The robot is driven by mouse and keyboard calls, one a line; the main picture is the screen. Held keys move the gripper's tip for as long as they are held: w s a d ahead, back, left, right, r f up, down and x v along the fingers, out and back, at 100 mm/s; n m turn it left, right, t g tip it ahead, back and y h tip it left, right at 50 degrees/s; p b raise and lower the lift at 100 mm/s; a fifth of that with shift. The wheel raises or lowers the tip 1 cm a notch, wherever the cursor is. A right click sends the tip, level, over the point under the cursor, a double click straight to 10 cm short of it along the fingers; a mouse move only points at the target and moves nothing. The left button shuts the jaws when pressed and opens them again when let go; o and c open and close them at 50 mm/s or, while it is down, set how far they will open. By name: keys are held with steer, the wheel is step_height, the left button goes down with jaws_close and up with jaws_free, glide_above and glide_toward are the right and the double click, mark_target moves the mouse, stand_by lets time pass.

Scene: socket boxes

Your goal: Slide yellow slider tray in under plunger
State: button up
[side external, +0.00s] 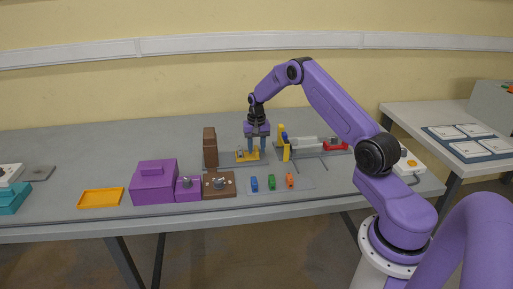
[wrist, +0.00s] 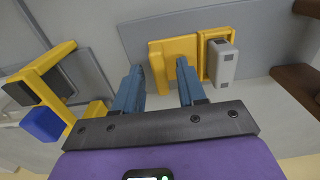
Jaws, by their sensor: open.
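The yellow slider tray (side external: 243,158) lies on the bench below my gripper (side external: 257,147). It also shows in the wrist view (wrist: 184,48), with a grey socket block (wrist: 222,62) at its right end. My gripper (wrist: 159,68) is open and points down. Its two fingers appear on either side of the tray's left end in the wrist view; I cannot tell whether they touch it. The yellow press frame (side external: 284,143) with a blue part, apparently the plunger (side external: 284,137), stands just right of my gripper. The blue part (wrist: 44,123) is at the left of the wrist view.
A brown upright block (side external: 210,147) stands left of the tray. Purple boxes (side external: 154,184) and a brown socket box (side external: 219,185) sit in front. Small blue, green and orange pieces (side external: 271,183) lie on a grey mat. A grey and red device (side external: 337,146) is right of the press.

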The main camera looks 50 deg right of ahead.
mark_target(237, 156)
steer(key=shift+f, duration=0.15)
jaws_close()
steer(key=w+a, duration=0.5)
steer(key=shift+w+a, duration=0.2)
steer(key=shift+w, duration=0.05)
jaws_free()
step_height(237, 156, up, 18)
steer(key=shift+f, duration=0.25)
stand_by(0.4)
